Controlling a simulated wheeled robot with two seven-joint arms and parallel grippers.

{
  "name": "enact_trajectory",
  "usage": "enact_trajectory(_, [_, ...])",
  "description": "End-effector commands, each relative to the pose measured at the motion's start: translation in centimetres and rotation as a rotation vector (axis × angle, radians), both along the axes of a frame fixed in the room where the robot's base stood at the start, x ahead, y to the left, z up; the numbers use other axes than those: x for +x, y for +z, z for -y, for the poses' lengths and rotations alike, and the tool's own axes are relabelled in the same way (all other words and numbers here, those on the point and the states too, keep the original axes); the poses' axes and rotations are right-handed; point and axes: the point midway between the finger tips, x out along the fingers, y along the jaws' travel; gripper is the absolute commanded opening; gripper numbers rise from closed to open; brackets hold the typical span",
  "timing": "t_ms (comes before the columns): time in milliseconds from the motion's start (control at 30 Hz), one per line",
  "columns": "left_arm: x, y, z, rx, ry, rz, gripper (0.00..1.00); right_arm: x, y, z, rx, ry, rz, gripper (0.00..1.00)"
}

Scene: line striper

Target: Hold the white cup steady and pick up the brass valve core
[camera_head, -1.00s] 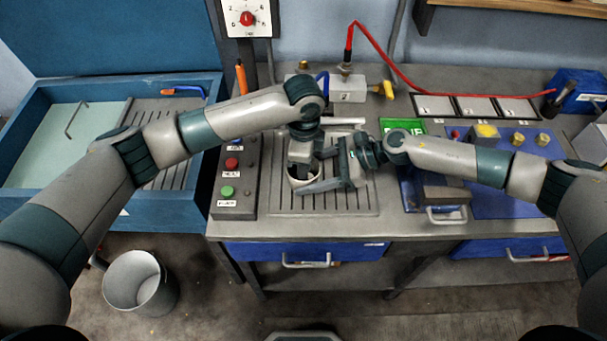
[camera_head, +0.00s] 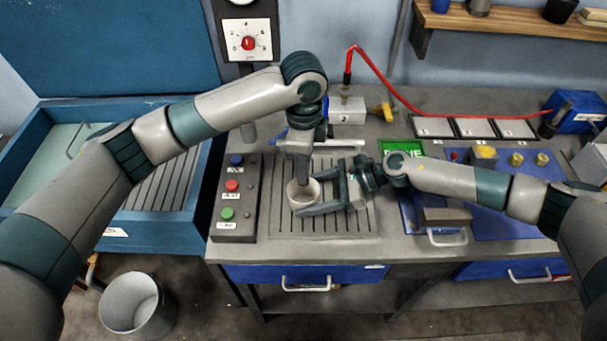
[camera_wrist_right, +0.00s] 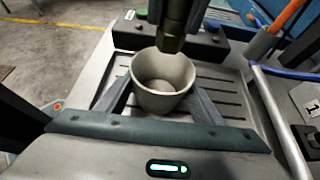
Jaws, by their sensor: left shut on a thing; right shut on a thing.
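The white cup (camera_head: 302,196) stands upright on the slotted grey plate of the bench. My right gripper (camera_head: 308,194) is shut on it, one finger on each side. In the right wrist view the cup (camera_wrist_right: 161,98) sits between the fingers and I see nothing inside it. My left gripper (camera_head: 302,178) points straight down over the cup. In the right wrist view a short dark brassy piece, the valve core (camera_wrist_right: 171,42), is at the tip of my left gripper (camera_wrist_right: 173,28), above the cup's rim. In the head view the core is too small to make out.
A button box (camera_head: 236,195) stands left of the slotted plate (camera_head: 335,222). A green panel (camera_head: 395,147) and a blue mat (camera_head: 490,205) lie right. A bucket (camera_head: 133,303) stands on the floor.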

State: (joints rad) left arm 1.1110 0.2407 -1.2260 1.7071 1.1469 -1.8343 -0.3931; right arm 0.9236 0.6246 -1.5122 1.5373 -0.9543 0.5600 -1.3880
Motion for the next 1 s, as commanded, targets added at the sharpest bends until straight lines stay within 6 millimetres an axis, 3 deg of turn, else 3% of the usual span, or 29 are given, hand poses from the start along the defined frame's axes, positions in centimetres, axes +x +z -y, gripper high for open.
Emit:
enact_trajectory(467, [-0.02,0.22,0.01,0.000,0.000,0.000,0.00,0.00,-0.01,0.00,0.000,0.000,0.000,0.48])
enact_trajectory(500, [-0.02,0.22,0.01,0.000,0.000,0.000,0.00,0.00,-0.01,0.00,0.000,0.000,0.000,0.66])
enact_trajectory(600, [-0.02,0.22,0.01,0.000,0.000,0.000,0.00,0.00,-0.01,0.00,0.000,0.000,0.000,0.83])
enact_trajectory(1000, [-0.02,0.21,0.00,0.000,0.000,0.000,0.00,0.02,0.17,0.37,0.000,-0.001,0.000,0.83])
